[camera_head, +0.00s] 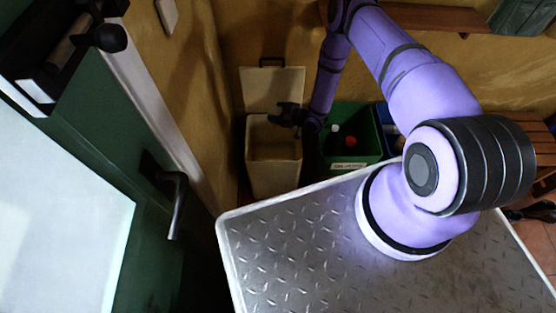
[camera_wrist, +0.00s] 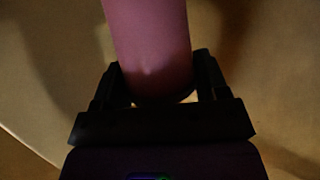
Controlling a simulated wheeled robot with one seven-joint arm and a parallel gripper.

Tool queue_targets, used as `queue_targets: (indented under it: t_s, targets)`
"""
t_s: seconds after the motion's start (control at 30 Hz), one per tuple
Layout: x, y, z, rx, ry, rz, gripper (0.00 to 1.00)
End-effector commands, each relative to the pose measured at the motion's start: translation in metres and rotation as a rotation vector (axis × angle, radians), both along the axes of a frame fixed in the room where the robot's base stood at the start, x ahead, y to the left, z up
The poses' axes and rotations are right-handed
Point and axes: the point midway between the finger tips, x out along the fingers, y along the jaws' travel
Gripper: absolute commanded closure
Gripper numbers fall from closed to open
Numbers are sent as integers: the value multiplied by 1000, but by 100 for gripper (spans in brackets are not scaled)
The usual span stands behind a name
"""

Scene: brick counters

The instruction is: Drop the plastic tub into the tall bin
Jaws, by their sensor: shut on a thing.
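The plastic tub (camera_wrist: 150,45) shows in the wrist view as a smooth pink, rounded body. It sits between the two dark fingers of my gripper (camera_wrist: 155,88), which are shut on it. In the head view my gripper (camera_head: 285,115) is at the mouth of the tall bin (camera_head: 274,178), toward its right rear side. The tall bin is cream, with its lid (camera_head: 272,88) raised at the back. I cannot make out the tub in the head view. In the wrist view, pale curved surfaces lie behind the tub, dim and hard to identify.
A green labelled crate (camera_head: 350,162) with a red-topped item and a white item stands right of the bin. A blue container (camera_head: 388,128) is beyond it. A green door with a handle (camera_head: 178,200) is at left. A wooden shelf (camera_head: 430,18) is at upper right.

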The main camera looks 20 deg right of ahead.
Motion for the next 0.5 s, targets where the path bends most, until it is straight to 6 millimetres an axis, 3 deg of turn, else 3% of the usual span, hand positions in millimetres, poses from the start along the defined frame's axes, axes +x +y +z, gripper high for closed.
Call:
queue_targets:
  t_s: [0.5]
  targets:
    - [-3, 1, -47, 1, 0, 11, 55]
